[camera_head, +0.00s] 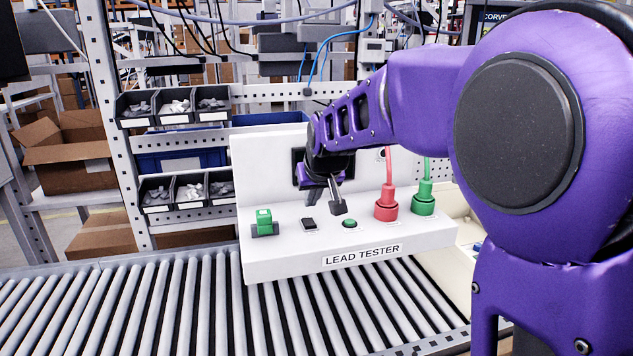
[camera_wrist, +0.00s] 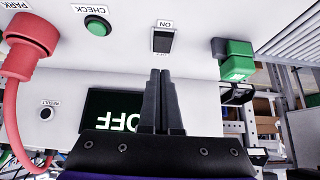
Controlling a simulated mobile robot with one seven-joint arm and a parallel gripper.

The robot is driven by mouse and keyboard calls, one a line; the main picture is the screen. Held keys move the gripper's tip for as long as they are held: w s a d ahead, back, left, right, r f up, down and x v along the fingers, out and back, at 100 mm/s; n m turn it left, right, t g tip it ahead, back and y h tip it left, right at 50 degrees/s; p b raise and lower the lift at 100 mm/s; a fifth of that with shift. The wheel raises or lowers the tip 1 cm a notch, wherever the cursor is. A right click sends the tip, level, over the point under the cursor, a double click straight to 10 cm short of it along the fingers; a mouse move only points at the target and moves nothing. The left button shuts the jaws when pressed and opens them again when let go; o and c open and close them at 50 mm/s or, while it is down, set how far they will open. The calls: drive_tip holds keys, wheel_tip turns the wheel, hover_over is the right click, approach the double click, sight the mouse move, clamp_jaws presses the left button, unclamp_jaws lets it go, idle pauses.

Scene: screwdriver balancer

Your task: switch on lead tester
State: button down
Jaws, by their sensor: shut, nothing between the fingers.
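The lead tester (camera_head: 276,268) is a white box with a sloped front panel and an upright back. A black rocker switch (camera_head: 308,224) sits on its panel, left of a green button (camera_head: 349,223). In the wrist view the switch (camera_wrist: 163,42) has a label reading ON, and the button (camera_wrist: 97,27) is labelled CHECK. The dark display (camera_wrist: 105,112) reads OFF, upside down, and is partly hidden by my gripper. My gripper (camera_wrist: 160,71) is shut and empty, its fingertips just short of the switch in the picture. In the head view my gripper (camera_head: 339,208) hangs over the panel; contact cannot be told.
A red plug (camera_head: 386,206) and a green plug (camera_head: 423,203) with cables stand right of the button. A green block in a dark holder (camera_head: 264,222) is at the panel's left. A roller conveyor (camera_head: 130,310) runs in front. Parts bins (camera_head: 173,107) stand behind left.

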sight(311, 224)
drive_tip(key=shift+s+d+f+b, duration=0.1)
drive_tip(key=shift+s+f+b, duration=0.1)
drive_tip(key=shift+f+b, duration=0.55)
drive_tip(key=shift+s+f+b, duration=0.15)
drive_tip(key=shift+f+b, duration=0.1)
drive_tip(key=shift+f, duration=0.85)
drive_tip(key=shift+f, duration=0.1)
drive_tip(key=shift+s+f+b, duration=0.1)
drive_tip(key=shift+f+b, duration=0.4)
drive_tip(key=shift+b, duration=0.1)
drive_tip(key=shift+r, duration=0.3)
drive_tip(key=shift+r+p, duration=0.7)
drive_tip(key=shift+r, duration=0.05)
